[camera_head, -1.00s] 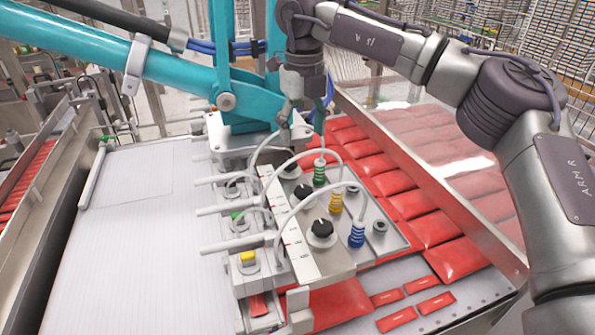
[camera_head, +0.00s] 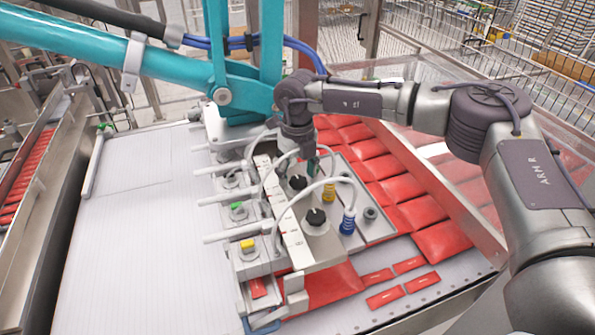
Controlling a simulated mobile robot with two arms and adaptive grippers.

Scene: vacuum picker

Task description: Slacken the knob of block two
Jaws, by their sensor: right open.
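The picker head (camera_head: 340,250) carries a row of blocks with black knobs. The middle black knob (camera_head: 298,182), which seems to be that of block two, stands just below my right gripper (camera_head: 296,164). The near black knob (camera_head: 316,217) shows clear, with a white pointer mark. The far knob is hidden behind my gripper. My right gripper points down, open, with its fingertips above or close to the middle knob; I cannot tell whether they touch it. My left gripper is out of view.
White hoses arch beside the knobs to a yellow fitting (camera_head: 328,192) and a blue fitting (camera_head: 347,220). A teal arm (camera_head: 180,68) stands behind. Red packs (camera_head: 440,242) lie to the right, beside a clear guard. The white belt (camera_head: 140,250) at left is bare.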

